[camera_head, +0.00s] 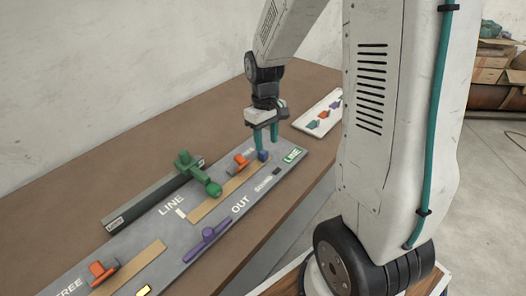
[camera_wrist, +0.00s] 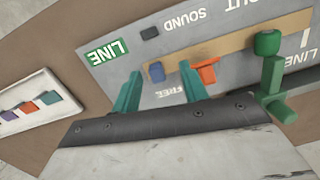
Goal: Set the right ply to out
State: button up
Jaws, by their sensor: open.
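A grey panel (camera_head: 150,218) on the bench carries labels FREE, LINE and OUT. Its right wooden strip (camera_head: 222,198) has an orange piece (camera_head: 240,160) and a blue block (camera_head: 263,156) near the far end. Which piece is the right ply I cannot tell for certain. My gripper (camera_head: 267,148) is open, pointing down with teal fingers over the far end of the panel, close to the blue block. In the wrist view, the blue block (camera_wrist: 156,72) shows between the open fingers (camera_wrist: 160,90), and the orange piece (camera_wrist: 206,72) is just right of them. Contact is not clear.
A green lever (camera_head: 185,165) with a knob stands left of the right strip. A purple handle (camera_head: 208,238) lies near OUT. Another orange piece (camera_head: 100,270) is on the left strip (camera_head: 130,268). A white card (camera_head: 305,125) with coloured shapes lies beyond the panel.

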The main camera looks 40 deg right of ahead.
jog(key=w, duration=0.1)
jog(key=w+n+t, duration=0.1)
jog(key=shift+w+d+r, duration=0.15)
jog(key=shift+w+d, duration=0.15)
jog(key=shift+w, duration=0.05)
notch_tip(320, 180, down, 8)
jog(key=shift+r, duration=0.1)
